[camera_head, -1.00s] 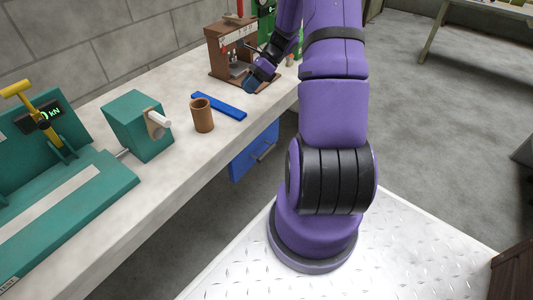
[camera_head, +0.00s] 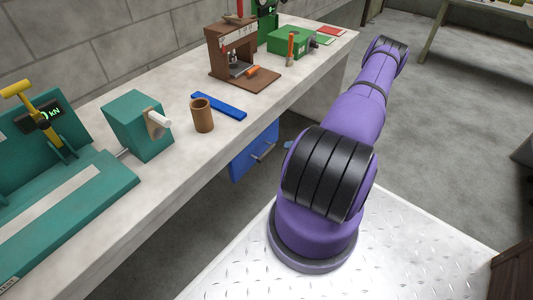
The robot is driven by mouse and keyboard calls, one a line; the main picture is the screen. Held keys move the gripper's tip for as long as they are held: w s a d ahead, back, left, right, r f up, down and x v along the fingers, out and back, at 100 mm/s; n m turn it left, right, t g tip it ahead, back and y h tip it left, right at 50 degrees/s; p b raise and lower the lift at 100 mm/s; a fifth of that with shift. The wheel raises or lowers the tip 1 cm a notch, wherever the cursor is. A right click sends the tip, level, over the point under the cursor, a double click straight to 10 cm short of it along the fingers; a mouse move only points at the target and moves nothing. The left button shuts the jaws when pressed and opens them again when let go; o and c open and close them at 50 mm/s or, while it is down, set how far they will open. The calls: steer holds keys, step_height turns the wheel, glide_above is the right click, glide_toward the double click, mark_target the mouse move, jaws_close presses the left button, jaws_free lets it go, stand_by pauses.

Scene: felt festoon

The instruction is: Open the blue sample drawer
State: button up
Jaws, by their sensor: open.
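The blue sample drawer (camera_head: 248,158) hangs under the front edge of the workbench. It looks shut, with a bar handle (camera_head: 263,152) on its face. The right part of the drawer is close to my arm in the picture. My arm reaches up and away to the right, then folds at the elbow. A small pale blue piece beside the arm, just right of the drawer, appears to be the tip of my gripper (camera_head: 289,145). It is apart from the handle. The rest of the gripper is hidden behind my arm, and nothing is seen held.
The bench top (camera_head: 165,185) carries a brown cup (camera_head: 202,115), a blue flat bar (camera_head: 219,106), a teal block (camera_head: 138,125), a brown press (camera_head: 232,50) and a green box (camera_head: 290,42). Floor shows below the drawer.

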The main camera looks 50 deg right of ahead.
mark_target(266, 152)
steer(key=shift+m, duration=0.5)
steer(key=x, duration=0.7)
steer(key=f+x, duration=0.1)
steer(key=x, duration=0.2)
steer(key=shift+w+a+f, duration=0.15)
jaws_close()
